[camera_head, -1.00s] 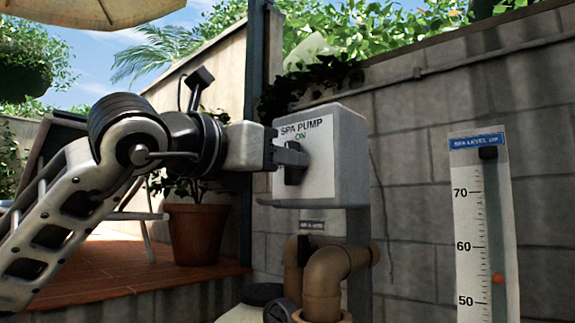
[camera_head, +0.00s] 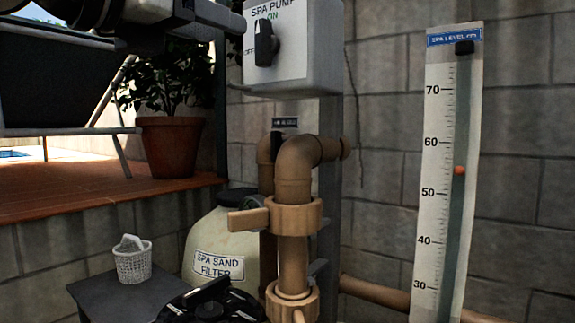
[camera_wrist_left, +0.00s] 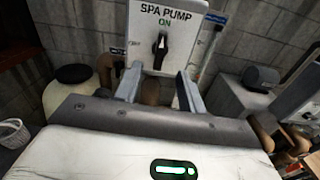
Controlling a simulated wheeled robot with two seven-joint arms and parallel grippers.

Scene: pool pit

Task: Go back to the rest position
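The white spa pump box (camera_head: 310,45) is at the top of the head view, with a dark knob (camera_head: 264,43) standing upright under the word ON. In the left wrist view the knob (camera_wrist_left: 160,46) is also upright below a green ON. My left gripper (camera_head: 238,22) is at the top edge of the head view, left of the knob and partly cut off. In the left wrist view its two fingers (camera_wrist_left: 160,88) are apart with nothing between them, and the knob is beyond them, clear of the fingertips.
Brown pipes with a valve handle (camera_head: 248,221) stand below the box, beside the sand filter (camera_head: 218,265). A small table (camera_head: 105,298) holds a white basket (camera_head: 132,264). A level gauge (camera_head: 436,190) is on the right. A dark object at the bottom edge is unclear.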

